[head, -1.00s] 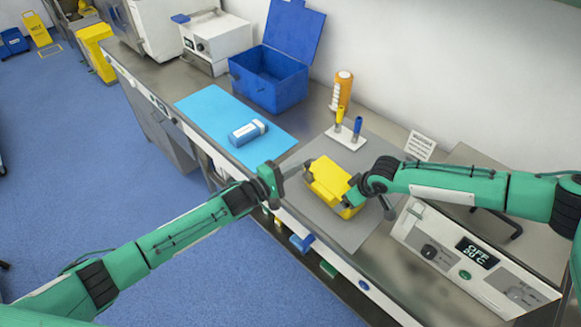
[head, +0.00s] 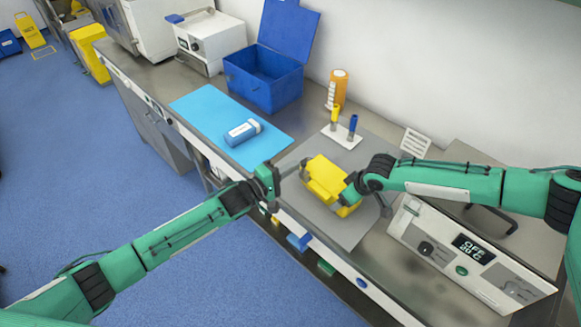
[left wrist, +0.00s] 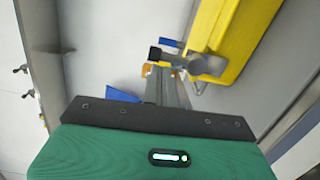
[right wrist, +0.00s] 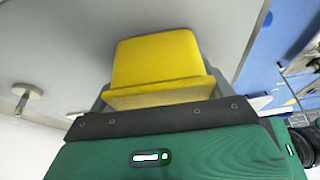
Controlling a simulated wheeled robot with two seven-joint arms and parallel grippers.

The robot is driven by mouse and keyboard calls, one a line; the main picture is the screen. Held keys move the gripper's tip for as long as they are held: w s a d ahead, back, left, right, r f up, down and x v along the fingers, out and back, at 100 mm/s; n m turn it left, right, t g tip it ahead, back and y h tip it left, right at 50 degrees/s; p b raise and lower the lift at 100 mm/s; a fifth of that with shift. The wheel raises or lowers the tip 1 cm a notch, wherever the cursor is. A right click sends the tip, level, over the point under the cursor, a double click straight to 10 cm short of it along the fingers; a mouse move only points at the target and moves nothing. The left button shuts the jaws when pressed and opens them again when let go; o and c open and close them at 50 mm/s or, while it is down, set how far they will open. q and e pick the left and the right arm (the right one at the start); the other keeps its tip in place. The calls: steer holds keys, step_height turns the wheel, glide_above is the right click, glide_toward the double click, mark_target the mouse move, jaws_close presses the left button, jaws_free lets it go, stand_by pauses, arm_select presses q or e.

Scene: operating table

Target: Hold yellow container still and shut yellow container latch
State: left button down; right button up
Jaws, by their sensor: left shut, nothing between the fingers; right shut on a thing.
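The yellow container (head: 328,177) sits on the grey mat in the head view, and its body also shows in the left wrist view (left wrist: 245,35) and the right wrist view (right wrist: 155,60). My right gripper (head: 350,197) is shut on its right end. My left gripper (head: 300,167) is shut with nothing between its fingers, and its tips are close to the container's left end. In the left wrist view a grey metal latch (left wrist: 205,66) stands out from the container's side, close by the left fingertips. I cannot tell whether they touch.
A grey mat (head: 350,238) lies under the container. Behind it are a small white rack (head: 341,137) and an orange bottle (head: 339,88). A blue mat (head: 205,107) with a blue-white object (head: 242,132) and an open blue box (head: 262,82) lie left. A control panel (head: 470,250) is right.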

arm_select(q)
steer(key=shift+s+d, duration=0.1)
arm_select(e)
steer(key=shift+a, duration=0.1)
arm_select(q)
steer(key=s+d+m, duration=0.1)
steer(key=m, duration=0.3)
steer(key=s+d+f+m, duration=0.1)
steer(key=m, duration=0.4)
steer(key=s+d+m, duration=0.1)
steer(key=m, duration=0.4)
steer(key=shift+s+d+f+y, duration=0.3)
steer(key=shift+s+d, duration=0.1)
steer(key=shift+f, duration=0.15)
stand_by(0.4)
